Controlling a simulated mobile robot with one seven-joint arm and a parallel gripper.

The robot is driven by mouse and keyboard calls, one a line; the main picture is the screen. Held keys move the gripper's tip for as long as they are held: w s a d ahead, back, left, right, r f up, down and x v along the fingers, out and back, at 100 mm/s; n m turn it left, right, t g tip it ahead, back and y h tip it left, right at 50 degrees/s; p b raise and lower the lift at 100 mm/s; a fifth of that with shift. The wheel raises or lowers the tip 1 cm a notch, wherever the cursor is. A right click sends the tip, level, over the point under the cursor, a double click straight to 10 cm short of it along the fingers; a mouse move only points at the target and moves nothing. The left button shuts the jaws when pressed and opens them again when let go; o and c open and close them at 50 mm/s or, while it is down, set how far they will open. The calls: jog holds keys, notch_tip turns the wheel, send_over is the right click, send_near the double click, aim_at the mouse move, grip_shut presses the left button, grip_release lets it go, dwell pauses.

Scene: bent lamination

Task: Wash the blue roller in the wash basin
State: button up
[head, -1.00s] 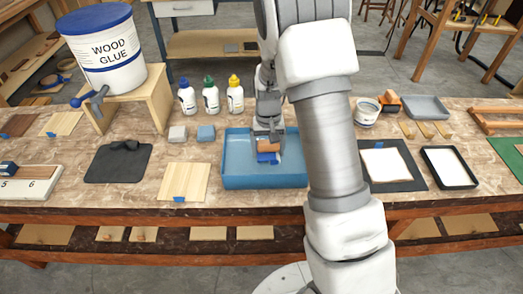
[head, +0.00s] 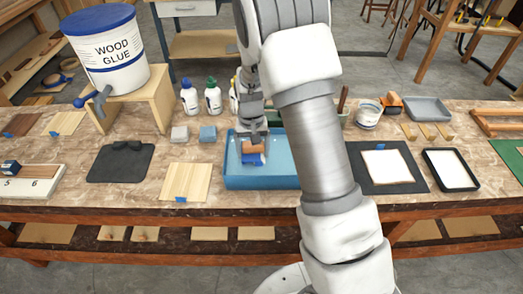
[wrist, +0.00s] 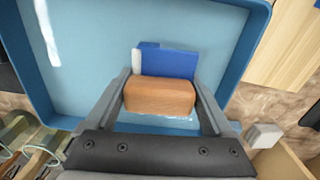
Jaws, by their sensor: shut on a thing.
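The blue roller (head: 253,159) has a blue head and an orange-brown wooden grip (head: 252,147). In the wrist view the blue head (wrist: 169,64) with a white end lies beyond the wooden grip (wrist: 159,97). My gripper (head: 252,137) is shut on the wooden grip, with one finger on each side. The roller is inside the blue wash basin (head: 262,182), toward its left part in the head view. The basin (wrist: 243,58) fills much of the wrist view, with light blue water in it. I cannot tell how deep the roller sits.
A wooden board (head: 186,180) lies left of the basin. A black mat with a white sheet (head: 387,163) lies to the right.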

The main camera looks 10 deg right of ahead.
jog(key=shift+a, duration=0.35)
jog(key=shift+s+d+b, duration=0.15)
jog(key=shift+s+d, duration=0.05)
jog(key=shift+d, duration=0.8)
jog(key=shift+s+d+b, duration=0.1)
jog(key=shift+s+d, duration=0.05)
jog(key=shift+d, duration=0.8)
jog(key=shift+s+d+b, duration=0.15)
jog(key=shift+s+d, duration=0.05)
jog(key=shift+d, duration=0.8)
jog(key=shift+w+a, duration=0.2)
jog(key=shift+a, duration=0.8)
jog(key=shift+w+a, duration=0.2)
jog(key=shift+a, duration=0.75)
jog(key=shift+w+a, duration=0.2)
jog(key=shift+a, duration=0.8)
jog(key=shift+d, duration=0.15)
jog(key=shift+s+d, duration=0.2)
jog(key=shift+d, duration=0.75)
jog(key=shift+s+d, duration=0.2)
jog(key=shift+d, duration=0.7)
jog(key=shift+s+d, duration=0.2)
jog(key=shift+d, duration=0.75)
jog(key=shift+r, duration=0.1)
